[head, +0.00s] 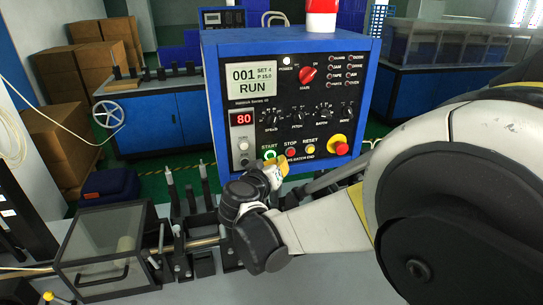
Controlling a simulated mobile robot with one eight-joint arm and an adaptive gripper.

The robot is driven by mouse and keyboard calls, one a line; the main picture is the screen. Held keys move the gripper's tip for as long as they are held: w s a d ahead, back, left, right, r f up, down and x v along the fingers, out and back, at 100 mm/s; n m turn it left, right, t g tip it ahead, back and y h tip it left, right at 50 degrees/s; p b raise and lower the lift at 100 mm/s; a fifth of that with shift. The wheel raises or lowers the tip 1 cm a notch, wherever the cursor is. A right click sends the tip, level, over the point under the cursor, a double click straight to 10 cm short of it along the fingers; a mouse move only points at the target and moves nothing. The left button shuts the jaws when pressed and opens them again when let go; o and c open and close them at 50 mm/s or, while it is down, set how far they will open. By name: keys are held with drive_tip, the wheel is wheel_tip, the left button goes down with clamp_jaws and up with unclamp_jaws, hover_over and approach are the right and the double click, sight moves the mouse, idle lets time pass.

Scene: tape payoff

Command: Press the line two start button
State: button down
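A blue control box (365,90) with a dark front panel stands in the middle of the head view. Its screen (254,80) reads 001, SET 4, RUN. Its green-ringed START button (270,154) is at the lower left of the panel, left of the red STOP button (290,153) and yellow RESET button (310,150). No line number is legible on the box. My gripper (272,166) is just below the START button in the picture. Its fingertips are small and partly hidden by my wrist, so its opening and any contact are unclear.
A red mushroom button (340,145) on yellow is right of RESET. A clear-lidded box (105,245) and upright posts stand at the lower left. A second RUN screen (222,18) shows behind. Cardboard boxes (60,135) are stacked at left; clear bins (440,45) are at right.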

drive_tip(key=s, duration=0.1)
drive_tip(key=s+d, duration=0.1)
drive_tip(key=s, duration=0.3)
drive_tip(key=shift+s+d, duration=0.15)
drive_tip(key=shift+d, duration=0.1)
idle(0.4)
drive_tip(key=s+d+f+m+g+b, duration=0.1)
drive_tip(key=s+d+f+g+b, duration=0.15)
drive_tip(key=s+d, duration=0.35)
drive_tip(key=s+d+f+g+b, duration=0.2)
drive_tip(key=s+d+f, duration=0.15)
drive_tip(key=d, duration=0.45)
drive_tip(key=s+d+f+g+y+b, duration=0.1)
drive_tip(key=s+f+y+b, duration=0.1)
drive_tip(key=s, duration=0.5)
drive_tip(key=s+d+f+g+y+b, duration=0.1)
drive_tip(key=s+f+y, duration=0.2)
drive_tip(key=s, duration=0.5)
drive_tip(key=shift+d+f+g+b, duration=0.15)
drive_tip(key=shift+f+g+b, duration=0.2)
